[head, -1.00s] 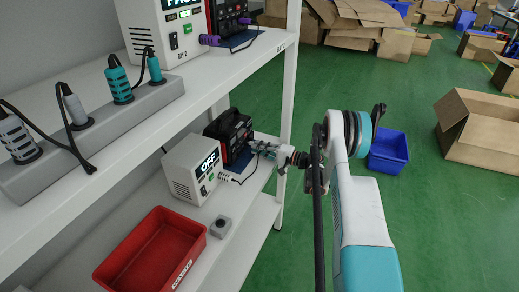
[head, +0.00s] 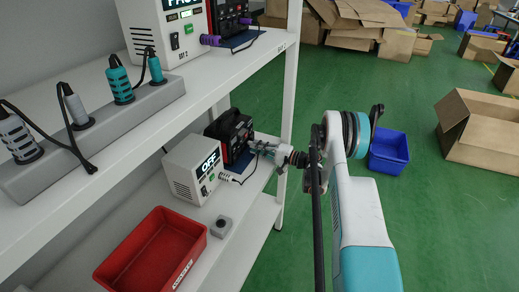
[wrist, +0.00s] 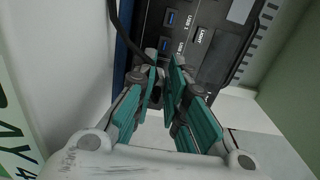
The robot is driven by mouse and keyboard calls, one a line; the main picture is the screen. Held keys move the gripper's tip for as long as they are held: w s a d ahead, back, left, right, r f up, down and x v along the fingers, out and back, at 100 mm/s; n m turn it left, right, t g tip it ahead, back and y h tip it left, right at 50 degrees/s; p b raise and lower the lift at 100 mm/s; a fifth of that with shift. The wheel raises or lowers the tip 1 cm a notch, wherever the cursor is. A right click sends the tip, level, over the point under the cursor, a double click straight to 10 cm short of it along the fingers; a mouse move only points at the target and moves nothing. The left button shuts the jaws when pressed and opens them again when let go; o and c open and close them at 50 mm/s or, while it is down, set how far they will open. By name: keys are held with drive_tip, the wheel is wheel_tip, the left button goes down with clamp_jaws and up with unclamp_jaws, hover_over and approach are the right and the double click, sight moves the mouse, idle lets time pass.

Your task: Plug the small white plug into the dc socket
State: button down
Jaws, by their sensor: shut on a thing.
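My gripper (head: 259,148) reaches in from the right at the front of the black power station (head: 229,130) on the lower shelf. In the wrist view its teal fingers (wrist: 164,82) are closed together close to the station's port panel (wrist: 205,42). A black cable (wrist: 122,35) runs down to the fingertips. The small white plug between them is mostly hidden, and so is the dc socket. I cannot tell whether plug and socket touch. The white box (head: 192,168) beside the station reads OFF. A white plug (head: 226,177) sits at its front with a black cable.
A red bin (head: 152,250) and a small grey button box (head: 221,227) stand on the lower shelf. The upper shelf holds similar devices and a grey power strip (head: 100,125). A blue crate (head: 388,152) is on the floor.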

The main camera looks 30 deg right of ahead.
drive_tip(key=shift+w+a, duration=0.2)
drive_tip(key=shift+w, duration=0.05)
idle(0.7)
drive_tip(key=c, duration=1.5)
unclamp_jaws()
drive_tip(key=shift+c, duration=0.2)
drive_tip(key=v, duration=1.2)
